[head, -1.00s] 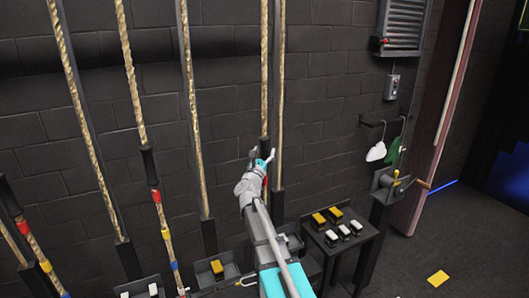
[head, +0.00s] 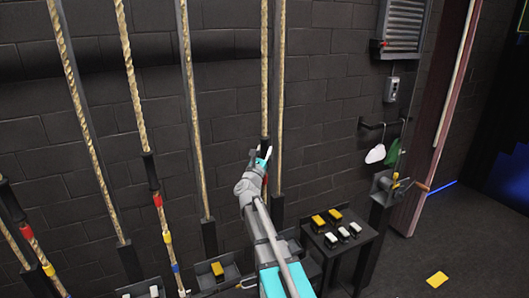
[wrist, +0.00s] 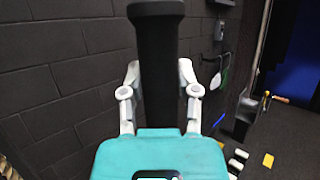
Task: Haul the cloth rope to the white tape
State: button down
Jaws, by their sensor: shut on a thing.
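A tan rope (head: 264,80) hangs along the wall near the middle of the head view, with a black sleeve (wrist: 157,50) around it. My gripper (head: 261,155) is shut on this sleeve. In the wrist view, its two pale fingers (wrist: 158,85) stand on either side of the upright sleeve. A small red band shows on the rope just below my gripper in the head view; the rest there is hidden by my arm. I cannot make out white tape on this rope.
Ropes with black sleeves and coloured bands (head: 158,200) hang to the left. A small black table (head: 350,252) with yellow and white blocks stands to the right, near a crank winch (head: 394,185). A yellow card (head: 437,279) lies on the open floor.

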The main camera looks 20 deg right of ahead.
jog(key=shift+r+p, duration=1)
jog(key=shift+r, duration=0.4)
jog(key=shift+c, duration=1.6)
grip_release()
jog(key=shift+f, duration=0.1)
jog(key=shift+f, duration=0.15)
